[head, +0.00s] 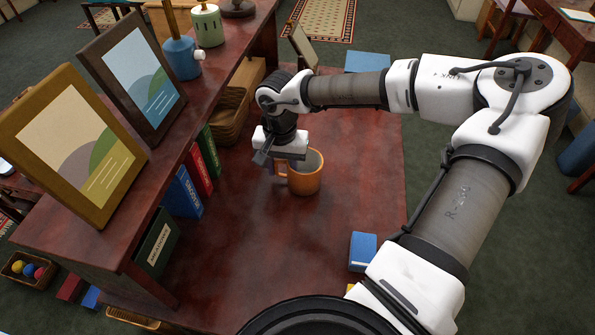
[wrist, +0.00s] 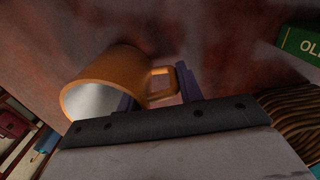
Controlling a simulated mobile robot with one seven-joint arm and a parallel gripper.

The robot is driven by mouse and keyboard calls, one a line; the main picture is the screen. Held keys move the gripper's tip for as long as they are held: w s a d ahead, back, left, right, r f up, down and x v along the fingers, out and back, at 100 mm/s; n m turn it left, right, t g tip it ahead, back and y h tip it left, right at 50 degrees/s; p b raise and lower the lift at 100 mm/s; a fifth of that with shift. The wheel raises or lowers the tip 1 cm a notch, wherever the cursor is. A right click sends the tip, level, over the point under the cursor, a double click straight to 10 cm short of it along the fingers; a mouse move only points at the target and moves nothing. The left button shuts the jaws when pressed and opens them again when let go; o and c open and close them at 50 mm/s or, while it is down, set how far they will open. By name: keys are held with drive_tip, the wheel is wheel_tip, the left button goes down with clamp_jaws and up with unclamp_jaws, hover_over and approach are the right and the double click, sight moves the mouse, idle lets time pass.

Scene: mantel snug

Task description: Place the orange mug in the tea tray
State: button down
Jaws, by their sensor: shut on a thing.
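The orange mug (head: 306,182) is over the dark red tabletop, beside the raised shelf. It looks upright; I cannot tell if it touches the tabletop. My gripper (head: 274,166) is at the mug's handle side, shut on it. The gripper's body hides part of the mug there. I cannot make out a tea tray in either view.
The raised shelf (head: 222,92) holds two picture frames (head: 76,145) and (head: 132,78), a blue container (head: 181,58) and a green one (head: 207,26). Books (head: 183,192) and a wicker basket (head: 232,116) stand under it. A blue box (head: 363,250) lies near the front right. The tabletop's middle is clear.

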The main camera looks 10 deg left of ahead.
drive_tip(key=shift+r, duration=0.1)
wheel_tip(320, 180, up, 20)
drive_tip(key=b, duration=0.1)
idle(0.4)
drive_tip(key=shift+s, duration=0.15)
